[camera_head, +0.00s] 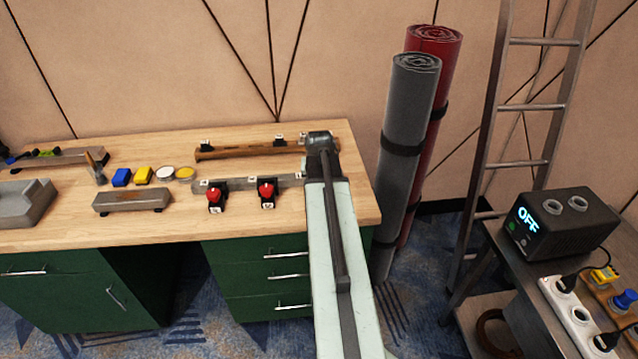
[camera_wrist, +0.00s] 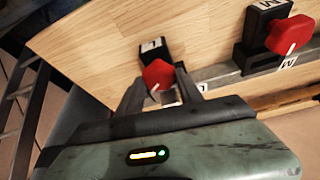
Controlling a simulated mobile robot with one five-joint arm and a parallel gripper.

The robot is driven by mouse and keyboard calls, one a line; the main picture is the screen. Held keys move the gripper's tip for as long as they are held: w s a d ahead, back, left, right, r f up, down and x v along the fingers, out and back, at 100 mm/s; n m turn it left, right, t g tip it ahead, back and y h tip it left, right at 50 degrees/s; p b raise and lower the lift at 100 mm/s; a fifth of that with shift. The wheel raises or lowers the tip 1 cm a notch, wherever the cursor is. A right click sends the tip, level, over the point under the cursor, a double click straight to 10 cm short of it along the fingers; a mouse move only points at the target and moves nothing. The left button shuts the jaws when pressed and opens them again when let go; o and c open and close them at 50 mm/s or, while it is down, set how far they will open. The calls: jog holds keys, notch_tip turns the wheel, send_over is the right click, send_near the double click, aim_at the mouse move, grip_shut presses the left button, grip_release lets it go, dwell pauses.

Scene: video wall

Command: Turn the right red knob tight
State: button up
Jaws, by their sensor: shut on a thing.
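The right red knob (camera_wrist: 157,73) shows in the wrist view between the two dark fingers of my gripper (camera_wrist: 161,88). The fingers are shut on it, one on each side. It sits on a black clamp body with a white label, and its lower part is partly hidden. A second red knob (camera_wrist: 290,34) stands apart to its right, with a white pointer mark. In the head view the middle red knob (camera_head: 266,189) and the left red knob (camera_head: 214,195) sit along a grey metal rail (camera_head: 240,183). My arm hides the right knob and my fingertips there.
The wooden workbench (camera_head: 60,222) also holds a brown rail (camera_head: 248,152) behind the knobs, a grey block (camera_head: 131,200) and small blue and yellow pieces. Rolled mats (camera_head: 408,120) and a ladder (camera_head: 532,107) stand right of the bench.

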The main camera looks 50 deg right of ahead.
jog(key=m, duration=0.2)
jog(key=m+g, duration=0.1)
jog(key=m, duration=0.1)
jog(key=shift+w+a+m+g+h, duration=0.1)
jog(key=shift+w+m+g+h, duration=0.1)
jog(key=shift+m+g+h, duration=0.15)
jog(key=m+g, duration=0.1)
jog(key=m, duration=0.3)
jog(key=shift+w+m+g, duration=0.1)
jog(key=shift+m+g, duration=0.15)
jog(key=shift+g, duration=0.1)
jog(key=o, duration=1.3)
jog(key=shift+o, duration=0.2)
jog(key=shift+r, duration=0.1)
jog(key=p+v, duration=0.7)
jog(key=shift+a+r, duration=0.2)
jog(key=shift+a, duration=0.05)
